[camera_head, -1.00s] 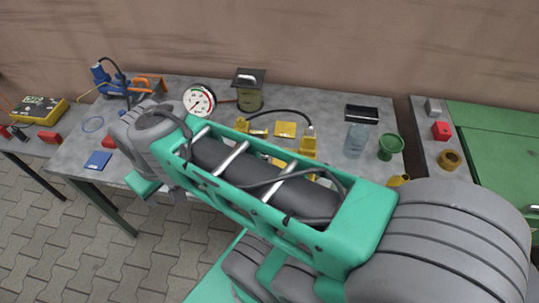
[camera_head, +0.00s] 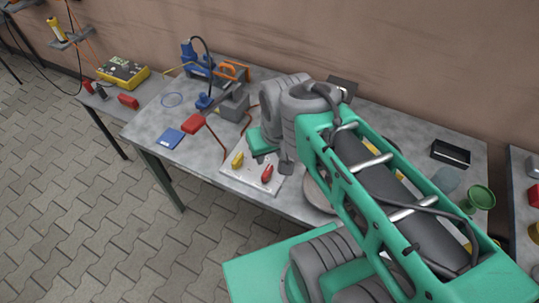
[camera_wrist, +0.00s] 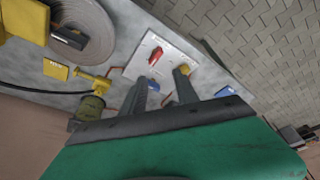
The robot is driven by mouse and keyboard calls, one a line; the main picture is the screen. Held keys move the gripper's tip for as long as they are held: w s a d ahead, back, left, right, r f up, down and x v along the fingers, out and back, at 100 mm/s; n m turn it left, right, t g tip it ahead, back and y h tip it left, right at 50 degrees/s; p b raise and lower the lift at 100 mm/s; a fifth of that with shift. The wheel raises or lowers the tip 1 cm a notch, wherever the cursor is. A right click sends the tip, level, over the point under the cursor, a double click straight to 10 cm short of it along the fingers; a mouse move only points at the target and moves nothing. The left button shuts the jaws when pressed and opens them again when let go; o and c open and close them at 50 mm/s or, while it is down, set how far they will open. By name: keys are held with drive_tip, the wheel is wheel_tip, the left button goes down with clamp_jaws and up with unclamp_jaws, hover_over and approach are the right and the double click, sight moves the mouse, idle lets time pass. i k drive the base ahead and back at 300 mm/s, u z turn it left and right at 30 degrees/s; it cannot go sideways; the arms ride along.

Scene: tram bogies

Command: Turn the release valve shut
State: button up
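A pale plate (camera_head: 246,176) at the front edge of the table carries a yellow handle (camera_head: 237,160) and a red handle (camera_head: 267,173). I cannot tell from the pictures which is the release valve. In the wrist view, the red handle (camera_wrist: 155,56) lies beyond the fingers, and the yellow handle (camera_wrist: 183,70) shows by the tip of the right finger. My gripper (camera_wrist: 160,80) is open, its two dark fingers apart with nothing seen between them. In the head view it hangs above the plate's back right part, largely hidden by my arm. Contact cannot be told.
A black tray (camera_head: 450,153) and green cup (camera_head: 479,199) are at the right. The front-left tabletop is mostly clear.

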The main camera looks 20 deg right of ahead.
sight(265, 176)
drive_tip(key=z, duration=0.05)
drive_tip(key=k, duration=1.25)
drive_tip(key=u, duration=0.75)
drive_tip(key=i, duration=0.7)
drive_tip(key=u, duration=0.45)
drive_tip(key=i, duration=1.25)
drive_tip(key=z, duration=0.6)
